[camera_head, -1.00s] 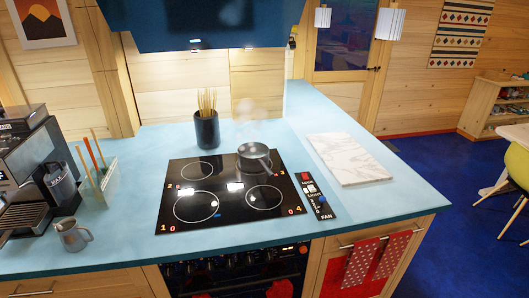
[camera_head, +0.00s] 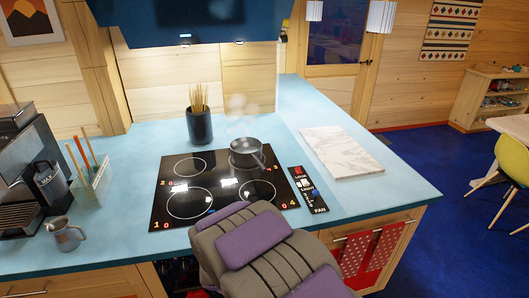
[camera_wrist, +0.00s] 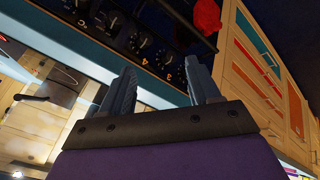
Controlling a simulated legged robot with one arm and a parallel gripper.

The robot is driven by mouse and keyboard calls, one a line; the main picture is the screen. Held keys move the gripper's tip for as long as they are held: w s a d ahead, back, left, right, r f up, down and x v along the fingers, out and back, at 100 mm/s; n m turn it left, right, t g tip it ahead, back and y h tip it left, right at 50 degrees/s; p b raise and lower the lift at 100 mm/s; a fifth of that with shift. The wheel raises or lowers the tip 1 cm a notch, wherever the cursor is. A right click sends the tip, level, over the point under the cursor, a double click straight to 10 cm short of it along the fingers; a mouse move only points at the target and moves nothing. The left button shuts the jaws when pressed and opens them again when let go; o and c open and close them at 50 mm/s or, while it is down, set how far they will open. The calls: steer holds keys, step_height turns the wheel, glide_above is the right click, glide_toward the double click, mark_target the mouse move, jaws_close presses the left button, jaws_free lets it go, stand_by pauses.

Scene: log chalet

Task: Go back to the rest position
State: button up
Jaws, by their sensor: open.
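My gripper (camera_wrist: 160,92) shows in the wrist view with its two grey fingers apart and nothing between them. It faces the oven front with its dark knobs (camera_wrist: 142,40). In the head view my grey and purple arm rises from the bottom edge in front of the counter and covers part of the oven and the front edge of the cooktop (camera_head: 180,217). My gripper itself cannot be made out in the head view. A steaming dark pot (camera_head: 247,153) stands on the back right burner.
The blue counter (camera_head: 355,205) carries a marble board (camera_head: 340,153), a utensil pot (camera_head: 199,125), a small metal pitcher (camera_head: 65,235) and a coffee machine (camera_head: 25,165). Red dotted towels (camera_head: 372,253) hang on the cabinet front. Blue floor (camera_head: 455,220) is open to the right.

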steer(key=s+d+r+m+g, duration=0.2)
steer(key=s+d+r+m, duration=0.2)
steer(key=s+d, duration=0.5)
steer(key=s+d+r+m+g+h, duration=0.1)
steer(key=s+d+r+m+g, duration=0.2)
steer(key=s+d+r, duration=0.5)
steer(key=s+d+r+m+g, duration=0.3)
steer(key=s+d+r+m, duration=0.2)
steer(key=s, duration=0.9)
steer(key=d+r, duration=0.3)
steer(key=d, duration=0.1)
steer(key=shift+s+d+r+h, duration=0.15)
steer(key=shift+s+d+h, duration=0.2)
steer(key=shift+s+h, duration=0.05)
